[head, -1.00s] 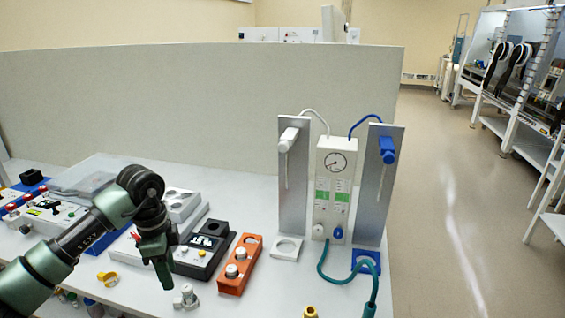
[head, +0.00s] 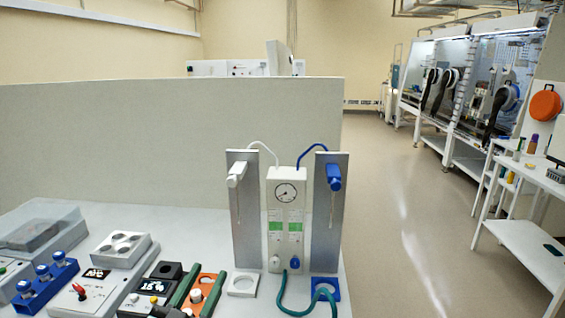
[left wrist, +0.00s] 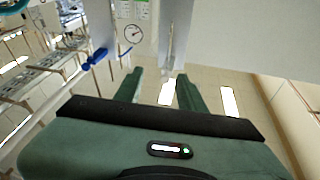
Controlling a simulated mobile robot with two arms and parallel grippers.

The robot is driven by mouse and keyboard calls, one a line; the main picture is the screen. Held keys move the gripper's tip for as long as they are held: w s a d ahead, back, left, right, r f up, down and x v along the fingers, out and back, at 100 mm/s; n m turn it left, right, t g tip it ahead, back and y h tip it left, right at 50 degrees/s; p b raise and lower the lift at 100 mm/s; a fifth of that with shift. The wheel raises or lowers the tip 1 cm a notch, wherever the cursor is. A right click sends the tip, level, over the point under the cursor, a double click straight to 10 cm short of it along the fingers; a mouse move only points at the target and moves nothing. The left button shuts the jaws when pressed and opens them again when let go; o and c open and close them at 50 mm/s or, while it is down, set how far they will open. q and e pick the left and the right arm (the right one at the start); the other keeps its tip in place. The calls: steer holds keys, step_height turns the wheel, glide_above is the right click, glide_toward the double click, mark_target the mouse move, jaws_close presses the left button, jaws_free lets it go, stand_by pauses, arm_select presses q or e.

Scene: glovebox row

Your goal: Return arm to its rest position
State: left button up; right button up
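My right arm and gripper are not in view.
A partition (head: 150,140) stands behind. Open floor (head: 400,230) lies to the right.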

arm_select(q)
steer(key=s+a+f+n+g+y, duration=0.1)
steer(key=s+a+f+g+y, duration=0.1)
steer(key=f, duration=0.3)
steer(key=s+a+f+n+g+y, duration=0.2)
steer(key=s+a+f, duration=0.1)
steer(key=f, duration=0.2)
steer(key=s+a+f+n+g+y, duration=0.1)
steer(key=s+a+f+g+y, duration=0.1)
steer(key=f, duration=0.4)
steer(key=shift+s+a+n+g+y, duration=0.3)
steer(key=shift+s+g+y, duration=0.1)
steer(key=shift+g, duration=0.2)
steer(key=s+d+f+m+g+h, duration=0.1)
steer(key=s+f+g, duration=0.45)
steer(key=s, duration=0.45)
steer(key=s+d+f+m+g+h, duration=0.1)
steer(key=s+f+g, duration=0.4)
steer(key=s, duration=0.6)
steer(key=s+a+f+x, duration=0.1)
steer(key=s+x, duration=0.2)
steer(key=x, duration=1)
steer(key=s+x, duration=0.3)
steer(key=x, duration=1)
steer(key=s+a+f+g, duration=0.1)
steer(key=s+a+f, duration=0.2)
steer(key=s+f, duration=1.4)
steer(key=shift+s+a+m+y, duration=0.15)
steer(key=shift+m+y, duration=0.15)
